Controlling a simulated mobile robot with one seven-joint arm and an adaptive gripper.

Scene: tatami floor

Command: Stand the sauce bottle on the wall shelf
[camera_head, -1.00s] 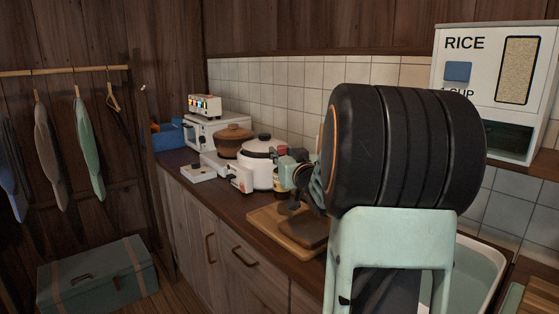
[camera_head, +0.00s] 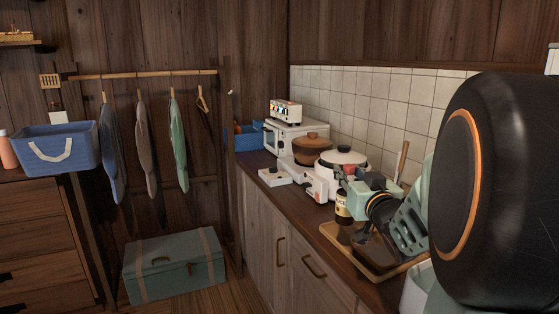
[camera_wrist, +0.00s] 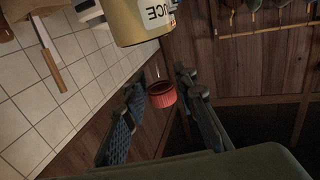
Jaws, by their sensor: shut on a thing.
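The sauce bottle (camera_head: 342,208) is upright near the corner of the tray on the counter. It has a dark body, a pale yellow label and a red cap (camera_head: 349,171). I cannot tell whether its base touches the counter. In the wrist view, which is upside down, the label (camera_wrist: 142,20) ends in "UCE" and the red cap (camera_wrist: 162,95) sits between the fingers. My gripper (camera_head: 360,196) is shut on the bottle's upper part. The wrist view also shows its fingers (camera_wrist: 158,112). A wall shelf (camera_head: 20,44) shows partly at the upper left, with a wooden item on it.
A white cooker (camera_head: 343,160), brown pot (camera_head: 312,146) and white toaster oven (camera_head: 292,136) stand along the counter. A wooden tray (camera_head: 334,235) lies beside the bottle. A blue basket (camera_head: 58,155) sits left, below the shelf. Clothes hang on a rail (camera_head: 150,73) above a green trunk (camera_head: 175,265).

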